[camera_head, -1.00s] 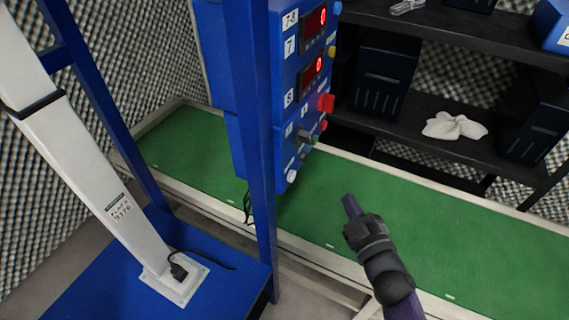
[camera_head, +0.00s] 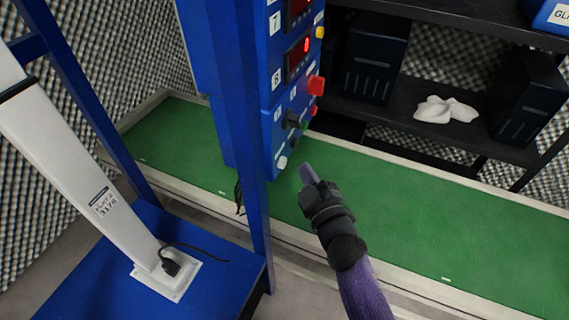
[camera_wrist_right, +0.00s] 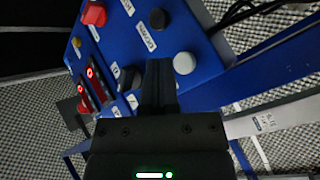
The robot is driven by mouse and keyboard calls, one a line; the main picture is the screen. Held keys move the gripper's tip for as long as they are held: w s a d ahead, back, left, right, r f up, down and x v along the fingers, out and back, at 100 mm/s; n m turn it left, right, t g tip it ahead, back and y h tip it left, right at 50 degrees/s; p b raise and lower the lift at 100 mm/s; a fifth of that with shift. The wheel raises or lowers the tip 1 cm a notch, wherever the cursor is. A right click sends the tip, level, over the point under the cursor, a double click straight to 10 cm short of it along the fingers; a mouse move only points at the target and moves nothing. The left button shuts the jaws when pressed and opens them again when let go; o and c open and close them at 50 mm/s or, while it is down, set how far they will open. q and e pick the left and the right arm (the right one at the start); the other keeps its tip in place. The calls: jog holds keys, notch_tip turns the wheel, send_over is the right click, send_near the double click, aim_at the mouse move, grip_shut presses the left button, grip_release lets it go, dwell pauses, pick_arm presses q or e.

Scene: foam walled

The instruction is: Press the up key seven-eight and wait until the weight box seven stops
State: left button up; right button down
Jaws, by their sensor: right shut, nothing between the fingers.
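The blue control panel (camera_head: 268,115) hangs on a blue post. It carries labels 7 and 8, a red-lit display (camera_head: 298,56) reading 0, a red button (camera_head: 316,85), a black knob (camera_head: 291,120) and a white button (camera_head: 282,162). In the right wrist view a white button (camera_wrist_right: 184,63) and a dark button (camera_wrist_right: 158,19) lie near my fingertips. I cannot tell which is the up key seven-eight. My right gripper (camera_head: 307,173) is shut and empty, just right of the panel's lower end; contact is not visible. I cannot identify weight box seven. My left gripper is out of view.
A green conveyor-like surface (camera_head: 420,220) runs below the panel. A dark shelf (camera_head: 400,118) behind holds black boxes (camera_head: 372,62) and a white cloth (camera_head: 445,109). A white column (camera_head: 95,185) stands on a blue base (camera_head: 215,262) at left, with a black cable.

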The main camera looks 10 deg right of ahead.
aim_at(283, 163)
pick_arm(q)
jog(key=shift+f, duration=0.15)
pick_arm(e)
jog(key=shift+w+a, duration=0.4)
jog(key=shift+a, duration=0.2)
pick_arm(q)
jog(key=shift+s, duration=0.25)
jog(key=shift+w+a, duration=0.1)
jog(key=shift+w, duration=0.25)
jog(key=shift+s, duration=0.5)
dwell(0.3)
pick_arm(e)
jog(key=shift+a, duration=0.1)
jog(key=shift+w+a, duration=0.2)
jog(key=shift+a, duration=0.05)
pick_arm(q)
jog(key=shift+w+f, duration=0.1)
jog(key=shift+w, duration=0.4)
